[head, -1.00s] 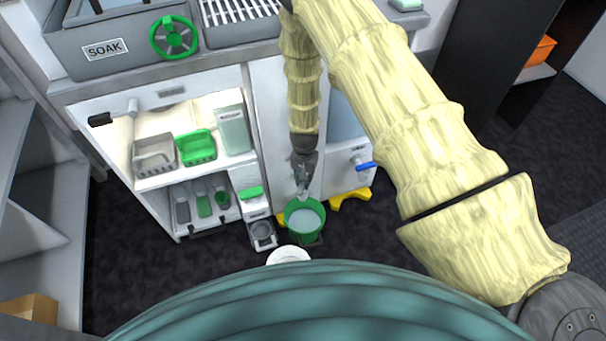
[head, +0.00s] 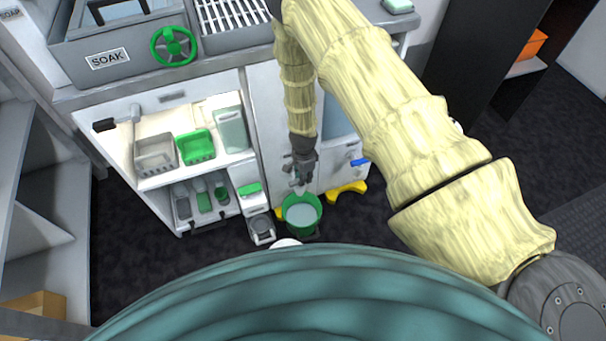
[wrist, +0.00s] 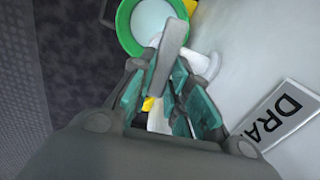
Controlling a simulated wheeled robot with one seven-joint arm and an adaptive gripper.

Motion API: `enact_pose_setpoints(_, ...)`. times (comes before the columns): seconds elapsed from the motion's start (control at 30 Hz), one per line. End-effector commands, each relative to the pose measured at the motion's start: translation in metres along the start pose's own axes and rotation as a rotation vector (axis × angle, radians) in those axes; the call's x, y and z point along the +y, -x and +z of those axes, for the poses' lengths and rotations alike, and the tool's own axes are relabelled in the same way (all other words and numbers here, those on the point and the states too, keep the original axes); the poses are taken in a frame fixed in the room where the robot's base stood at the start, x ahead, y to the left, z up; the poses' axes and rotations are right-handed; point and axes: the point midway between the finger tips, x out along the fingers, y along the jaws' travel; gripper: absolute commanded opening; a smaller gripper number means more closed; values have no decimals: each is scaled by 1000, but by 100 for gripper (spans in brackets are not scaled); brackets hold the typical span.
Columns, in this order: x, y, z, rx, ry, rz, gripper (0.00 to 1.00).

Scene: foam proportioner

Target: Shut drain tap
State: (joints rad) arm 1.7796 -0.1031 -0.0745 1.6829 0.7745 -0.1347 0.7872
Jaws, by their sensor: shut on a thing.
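The drain tap shows in the wrist view as a grey lever (wrist: 171,50) with a white spout (wrist: 208,66) beside it. My gripper (wrist: 165,92) has its teal pads closed around the lever; the far end of the lever sticks out past them. A label reading "DRA" (wrist: 284,112) is on the white panel to the right, partly cut off. In the head view my gripper (head: 301,170) is at the white cabinet front, just above a green bucket (head: 302,212), and mostly hides the tap. The bucket (wrist: 122,30) holds pale liquid.
A second tap with a blue handle (head: 360,162) is to the right of my gripper. Yellow feet (head: 347,191) stand below it. Open shelves with bins (head: 155,153) are to the left. A grey tank marked "SOAK" (head: 130,45) is above.

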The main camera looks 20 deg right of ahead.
Motion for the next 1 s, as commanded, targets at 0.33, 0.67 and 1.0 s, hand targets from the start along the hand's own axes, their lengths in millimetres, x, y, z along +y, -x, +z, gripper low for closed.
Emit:
enact_pose_setpoints(0.33,2,0,2,-2,-76,1,0)
enact_pose_setpoints(0.67,2,0,2,-2,-81,1,0)
enact_pose_setpoints(1.0,1,0,1,-1,-80,0,39)
